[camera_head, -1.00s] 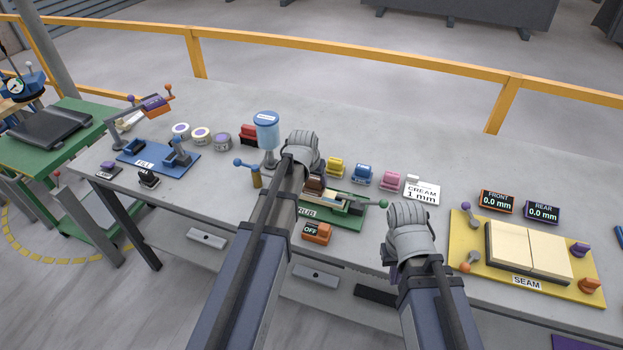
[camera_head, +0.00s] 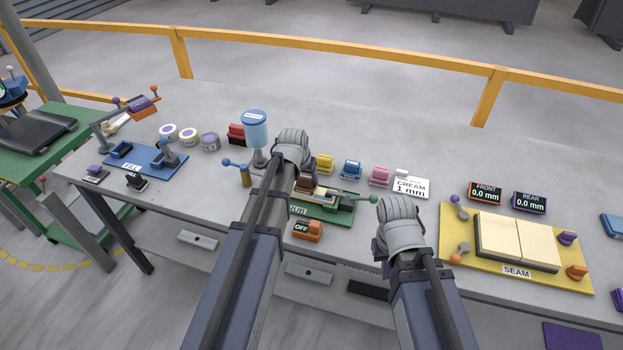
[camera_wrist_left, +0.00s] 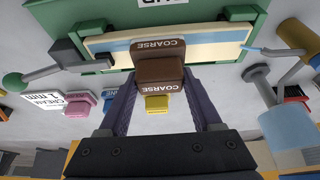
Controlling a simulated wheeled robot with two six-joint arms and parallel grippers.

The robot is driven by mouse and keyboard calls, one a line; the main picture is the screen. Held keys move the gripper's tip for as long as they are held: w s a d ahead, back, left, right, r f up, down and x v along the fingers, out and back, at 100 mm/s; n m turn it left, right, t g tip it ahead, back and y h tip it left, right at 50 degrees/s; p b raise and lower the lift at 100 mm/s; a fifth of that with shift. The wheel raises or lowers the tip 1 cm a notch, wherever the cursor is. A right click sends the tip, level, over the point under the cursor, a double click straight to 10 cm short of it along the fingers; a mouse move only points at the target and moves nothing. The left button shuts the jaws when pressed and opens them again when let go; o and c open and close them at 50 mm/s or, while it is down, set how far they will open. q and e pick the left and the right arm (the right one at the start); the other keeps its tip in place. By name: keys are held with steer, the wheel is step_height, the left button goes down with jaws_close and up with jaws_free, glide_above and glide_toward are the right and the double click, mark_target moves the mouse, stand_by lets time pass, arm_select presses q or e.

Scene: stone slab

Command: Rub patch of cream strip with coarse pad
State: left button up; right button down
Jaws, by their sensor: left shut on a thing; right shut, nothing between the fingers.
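My left gripper (camera_wrist_left: 160,92) is shut on the brown coarse pad (camera_wrist_left: 160,70), with a finger on each side of it. The pad also shows in the head view (camera_head: 306,183). It is over the middle of the cream strip (camera_wrist_left: 108,47), which lies in the green rub fixture (camera_wrist_left: 88,28) with a blue line along it. I cannot tell whether pad and strip touch. The pad hides part of the strip. In the head view the strip (camera_head: 328,199) is partly behind my left arm. My right gripper (camera_head: 381,262) is shut and empty, right of the fixture; its fingertips are mostly hidden.
A blue-topped dispenser (camera_head: 255,135) stands close left of my left wrist. Yellow (camera_head: 324,163), blue (camera_head: 352,169) and pink (camera_head: 379,176) blocks stand behind, beside the cream 1 mm card (camera_head: 411,186). An orange OFF switch (camera_head: 308,230) is in front. The yellow seam board (camera_head: 455,228) is at right.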

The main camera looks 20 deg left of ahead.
arm_select(q)
steer(key=shift+a, duration=0.6)
steer(key=shift+a, duration=1.8)
steer(key=shift+d, duration=1.85)
steer(key=shift+d, duration=0.1)
steer(key=shift+s+d+f, duration=0.1)
steer(key=shift+d, duration=1.6)
